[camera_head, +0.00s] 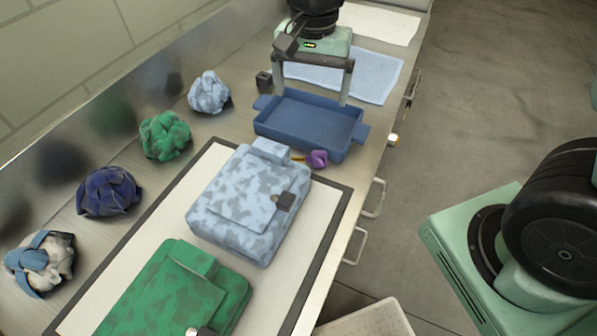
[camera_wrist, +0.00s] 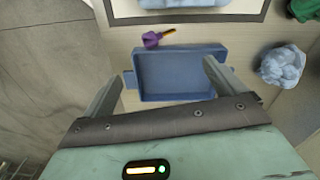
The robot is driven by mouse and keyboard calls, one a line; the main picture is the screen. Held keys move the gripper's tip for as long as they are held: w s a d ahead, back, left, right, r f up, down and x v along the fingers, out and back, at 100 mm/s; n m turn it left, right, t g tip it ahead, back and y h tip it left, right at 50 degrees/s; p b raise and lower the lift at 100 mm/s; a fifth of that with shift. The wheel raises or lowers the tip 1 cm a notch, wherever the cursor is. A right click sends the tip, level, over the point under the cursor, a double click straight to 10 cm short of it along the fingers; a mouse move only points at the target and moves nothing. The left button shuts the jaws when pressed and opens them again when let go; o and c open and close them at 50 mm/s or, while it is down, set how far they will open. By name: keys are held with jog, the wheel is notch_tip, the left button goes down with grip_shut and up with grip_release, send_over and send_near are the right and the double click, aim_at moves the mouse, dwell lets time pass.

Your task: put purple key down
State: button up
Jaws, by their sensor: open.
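The purple key (camera_head: 317,158) has a purple head and a thin yellow shaft. It lies on the counter between the blue tray (camera_head: 341,144) and the light blue bag. In the wrist view the purple key (camera_wrist: 152,40) lies beyond the far left corner of the blue tray (camera_wrist: 141,93). My gripper (camera_head: 313,98) is open and empty above the tray. In the wrist view my gripper's (camera_wrist: 164,75) fingers stand wide apart on either side of the tray, which looks empty.
A light blue bag (camera_head: 230,205) and a green bag (camera_head: 170,295) lie on a white, dark-edged mat (camera_head: 322,212). Several crumpled bundles, including a green one (camera_head: 165,137), line the wall side. A light blue cloth (camera_head: 375,75) lies behind the tray.

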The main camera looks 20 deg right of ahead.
jog(key=p, duration=0.2)
send_over(311, 157)
jog(key=f, duration=1.2)
jog(key=shift+w+a+f, duration=0.1)
jog(key=shift+w+a, duration=0.15)
jog(key=shift+w, duration=0.05)
jog(key=f, duration=0.2)
jog(key=f+p, duration=0.1)
jog(key=f, duration=0.1)
jog(key=shift+s+d+f, duration=0.1)
jog(key=shift+s+d, duration=0.2)
jog(key=shift+f, duration=0.55)
jog(key=c, duration=0.9)
jog(key=shift+r, duration=0.15)
